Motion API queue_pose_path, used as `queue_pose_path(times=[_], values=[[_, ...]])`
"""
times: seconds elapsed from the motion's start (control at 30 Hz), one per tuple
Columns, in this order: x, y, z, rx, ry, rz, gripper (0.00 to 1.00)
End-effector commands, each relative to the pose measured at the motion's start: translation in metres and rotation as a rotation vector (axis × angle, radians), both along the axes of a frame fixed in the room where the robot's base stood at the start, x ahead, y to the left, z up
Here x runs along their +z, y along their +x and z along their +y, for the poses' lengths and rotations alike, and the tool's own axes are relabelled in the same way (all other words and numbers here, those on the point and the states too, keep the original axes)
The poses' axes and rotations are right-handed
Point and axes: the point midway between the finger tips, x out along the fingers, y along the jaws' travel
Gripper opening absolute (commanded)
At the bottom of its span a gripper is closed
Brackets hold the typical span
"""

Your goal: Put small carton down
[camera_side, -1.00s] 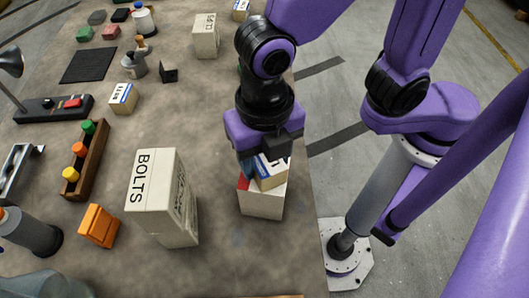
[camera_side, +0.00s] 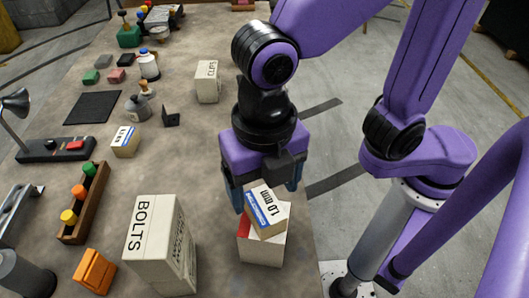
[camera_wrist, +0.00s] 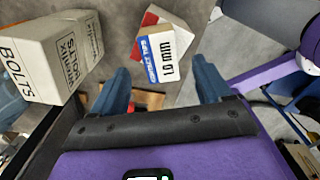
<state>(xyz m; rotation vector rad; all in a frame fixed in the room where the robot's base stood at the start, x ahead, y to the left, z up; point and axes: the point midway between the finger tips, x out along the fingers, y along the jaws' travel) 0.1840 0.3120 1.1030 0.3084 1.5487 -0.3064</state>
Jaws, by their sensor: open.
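The small carton (camera_side: 266,211) is tan and white with a blue band and reads "1.0 mm". It rests, turned at an angle, on top of a red and white box (camera_side: 262,248). In the wrist view the carton (camera_wrist: 160,54) lies just beyond my fingertips, over the red and white box (camera_wrist: 150,19). My gripper (camera_side: 267,187) is open, with one blue finger to each side, just behind the carton in the side view. In the wrist view its fingers (camera_wrist: 162,77) are wide apart with nothing gripped between them.
A tall BOLTS carton (camera_side: 158,240) stands left of the red and white box; it also shows in the wrist view (camera_wrist: 45,62). An orange block (camera_side: 95,270) and a wooden rack (camera_side: 85,203) are farther left. The table's right edge is close to the box.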

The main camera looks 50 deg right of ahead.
Motion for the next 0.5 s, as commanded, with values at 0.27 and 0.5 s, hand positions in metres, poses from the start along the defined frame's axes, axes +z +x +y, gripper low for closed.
queue_pose_path(times=[0.27, 0.5], values=[[0.051, 0.0, 0.0, -0.001, 0.002, -0.001, 0.78], [0.068, 0.0, 0.0, -0.001, 0.0, 0.0, 0.78]])
